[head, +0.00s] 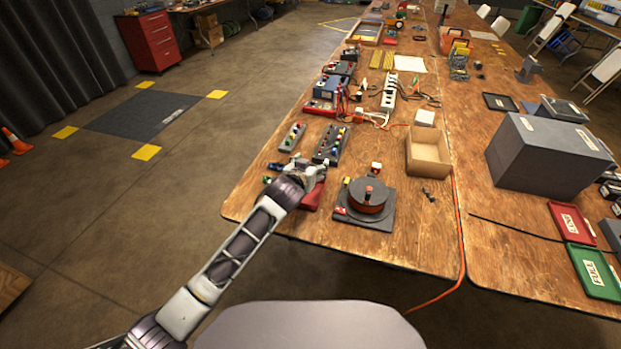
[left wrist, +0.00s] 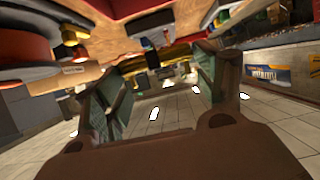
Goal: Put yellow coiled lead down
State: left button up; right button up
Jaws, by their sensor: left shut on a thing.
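My left gripper (head: 314,176) is over the near left part of the wooden table, just left of the round reel. In the left wrist view, its two fingers (left wrist: 160,72) are on either side of a yellow piece with a dark band, which I take to be the yellow coiled lead (left wrist: 178,51). The gripper is shut on it. In the head view the lead is hidden or too small to make out at the gripper. A red tray-like thing (head: 313,197) lies under and beside the gripper. My right gripper is not in view.
Grey blocks with coloured knobs (head: 331,145) lie just behind. Bare tabletop shows in front of that box.

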pick_arm(q)
jog(key=shift+f, duration=0.55)
notch_tip(320, 180, down, 4)
jog(key=shift+r+b, duration=0.15)
jog(key=shift+b, duration=0.25)
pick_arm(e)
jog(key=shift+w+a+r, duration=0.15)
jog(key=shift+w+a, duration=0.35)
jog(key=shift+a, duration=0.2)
pick_arm(q)
jog(key=shift+f, duration=0.35)
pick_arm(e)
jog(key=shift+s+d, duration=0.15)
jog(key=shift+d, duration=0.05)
pick_arm(q)
jog(key=shift+f, duration=0.3)
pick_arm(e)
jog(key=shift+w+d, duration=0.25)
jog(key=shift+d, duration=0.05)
